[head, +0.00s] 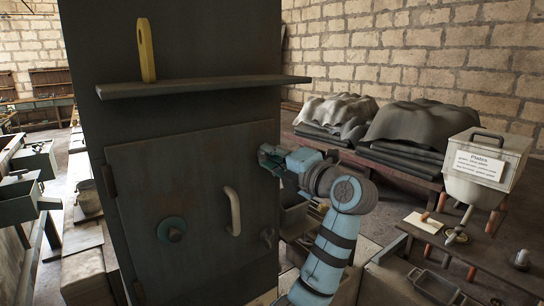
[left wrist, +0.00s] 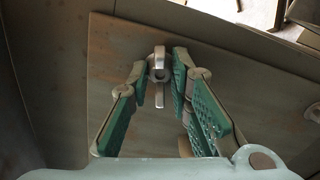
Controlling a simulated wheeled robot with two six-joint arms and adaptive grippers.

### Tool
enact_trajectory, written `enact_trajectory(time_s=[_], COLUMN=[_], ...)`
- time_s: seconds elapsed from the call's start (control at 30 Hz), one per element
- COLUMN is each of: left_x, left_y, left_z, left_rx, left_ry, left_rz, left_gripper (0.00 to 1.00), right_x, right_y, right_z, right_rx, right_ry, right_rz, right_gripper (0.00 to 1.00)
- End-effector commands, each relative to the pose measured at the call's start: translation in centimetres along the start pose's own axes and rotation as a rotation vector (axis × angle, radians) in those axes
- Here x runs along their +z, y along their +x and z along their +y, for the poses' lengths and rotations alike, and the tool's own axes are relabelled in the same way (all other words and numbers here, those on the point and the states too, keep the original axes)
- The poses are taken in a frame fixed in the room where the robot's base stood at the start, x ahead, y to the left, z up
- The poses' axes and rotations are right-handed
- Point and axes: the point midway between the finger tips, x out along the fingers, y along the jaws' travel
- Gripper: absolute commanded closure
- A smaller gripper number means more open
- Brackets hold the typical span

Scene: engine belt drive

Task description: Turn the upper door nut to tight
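The upper door nut (left wrist: 159,94) is a pale metal wing nut on the door face in the left wrist view, with its wings nearly upright. My left gripper (left wrist: 160,68) has its green-padded fingers apart, one on each side of the nut. A gap shows on the left; the right finger is very near the nut, and I cannot tell if it touches. In the head view my left gripper (head: 270,157) is at the upper right edge of the grey door (head: 180,185) and hides the upper nut. The lower nut (head: 268,236) is uncovered. My right gripper is not in view.
A bench with dark covered stacks (head: 410,130) and a labelled bin (head: 487,168) stands at the right.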

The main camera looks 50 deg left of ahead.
Motion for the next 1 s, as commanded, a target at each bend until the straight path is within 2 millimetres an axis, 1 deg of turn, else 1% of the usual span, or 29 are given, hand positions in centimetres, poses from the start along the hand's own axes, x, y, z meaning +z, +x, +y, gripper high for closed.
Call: enact_trajectory(time_s=[0.07, 0.13, 0.3, 0.37, 0.4, 0.47, 0.67, 0.7, 0.77, 0.8, 0.83, 1.0], left_x=[0.0, 0.1, 0.2, 0.1, 0.1, 0.1, 0.0, 0.0, 0.0, 0.0, 0.0, 0.0], left_y=[0.0, 0.0, 0.0, 0.0, 0.0, 0.0, 0.0, 0.0, 0.0, 0.0, 0.0, 0.0], left_z=[0.0, 0.1, 0.6, 0.5, 0.3, 0.2, 0.0, 0.0, 0.0, 0.0, 0.0, 0.0], left_rx=[-0.001, -0.001, -0.003, -0.004, -0.003, -0.002, 0.001, 0.001, 0.001, 0.001, 0.001, 0.0], left_ry=[0.0, 0.016, 0.172, 0.235, 0.275, 0.3, 0.3, 0.299, 0.299, 0.299, 0.299, 0.298], left_rz=[0.0, 0.0, 0.001, 0.001, 0.001, 0.0, 0.0, 0.0, 0.0, 0.0, 0.0, 0.0], left_gripper=[1.0, 1.0, 1.0, 1.0, 1.0, 1.0, 1.0, 0.78, 0.68, 0.62, 0.6, 0.6], right_x=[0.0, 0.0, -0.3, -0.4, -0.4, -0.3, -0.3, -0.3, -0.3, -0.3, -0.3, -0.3], right_y=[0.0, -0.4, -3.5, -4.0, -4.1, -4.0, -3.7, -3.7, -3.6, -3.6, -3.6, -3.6], right_z=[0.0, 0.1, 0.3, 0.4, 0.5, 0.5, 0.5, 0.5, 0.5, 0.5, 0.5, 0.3], right_rx=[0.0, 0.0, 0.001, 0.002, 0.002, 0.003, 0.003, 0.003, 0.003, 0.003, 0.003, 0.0], right_ry=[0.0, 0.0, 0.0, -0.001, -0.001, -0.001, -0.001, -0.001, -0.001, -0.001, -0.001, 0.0], right_rz=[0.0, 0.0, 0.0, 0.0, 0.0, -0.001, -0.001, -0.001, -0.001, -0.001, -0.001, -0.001], right_gripper=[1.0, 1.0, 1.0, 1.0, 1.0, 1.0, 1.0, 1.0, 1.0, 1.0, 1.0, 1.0])
